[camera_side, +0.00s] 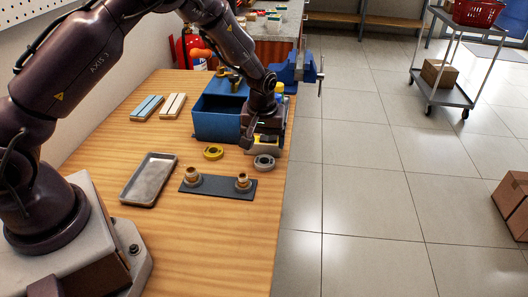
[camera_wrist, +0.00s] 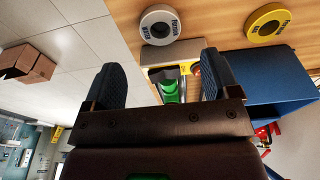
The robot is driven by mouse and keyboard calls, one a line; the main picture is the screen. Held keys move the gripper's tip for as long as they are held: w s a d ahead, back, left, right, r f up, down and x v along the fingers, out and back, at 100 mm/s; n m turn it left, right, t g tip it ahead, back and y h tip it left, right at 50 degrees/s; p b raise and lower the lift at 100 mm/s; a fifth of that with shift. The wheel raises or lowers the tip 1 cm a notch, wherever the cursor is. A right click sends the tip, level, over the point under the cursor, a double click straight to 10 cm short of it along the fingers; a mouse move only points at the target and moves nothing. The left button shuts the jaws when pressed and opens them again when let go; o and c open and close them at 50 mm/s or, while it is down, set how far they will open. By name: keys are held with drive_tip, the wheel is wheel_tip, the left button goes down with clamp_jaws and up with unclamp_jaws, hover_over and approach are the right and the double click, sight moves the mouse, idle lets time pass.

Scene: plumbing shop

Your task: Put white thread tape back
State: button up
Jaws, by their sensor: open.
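The white thread tape (camera_side: 264,162), a pale ring, lies flat on the wooden bench near its right edge; it also shows at the top of the wrist view (camera_wrist: 160,24). A yellow tape roll (camera_side: 213,153) lies to its left, and it shows in the wrist view too (camera_wrist: 267,22). My gripper (camera_side: 264,146) is low over the bench just behind the white tape, apart from it. In the wrist view its two fingers (camera_wrist: 160,78) are spread with nothing gripped. Between and beyond them is a pale container (camera_wrist: 182,72) with green and yellow things, partly hidden.
A blue box (camera_side: 218,126) stands left of my gripper. In front are a dark plate (camera_side: 216,188) with two brass fittings and a grey tray (camera_side: 149,180). Two blocks of strips (camera_side: 172,106) lie at the back left. A blue vise (camera_side: 292,68) is behind.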

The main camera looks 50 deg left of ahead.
drive_tip(key=s+d+r+m+t+h, duration=0.1)
drive_tip(key=s+r, duration=0.3)
drive_tip(key=r, duration=0.4)
drive_tip(key=s+d+r+m+t, duration=0.1)
drive_tip(key=s+r+m, duration=0.1)
drive_tip(key=s+r, duration=0.35)
drive_tip(key=s+d+r+m+h, duration=0.1)
drive_tip(key=s+d+r, duration=0.1)
drive_tip(key=r, duration=0.7)
drive_tip(key=s+r+m+t, duration=0.1)
drive_tip(key=s+r+m, duration=0.1)
drive_tip(key=s, duration=0.5)
drive_tip(key=s+d+r+m+t, duration=0.1)
drive_tip(key=s+r+m, duration=0.1)
drive_tip(key=s, duration=0.6)
drive_tip(key=shift+r+m+y, duration=0.35)
drive_tip(key=shift+m+y, duration=0.05)
drive_tip(key=shift+m, duration=0.1)
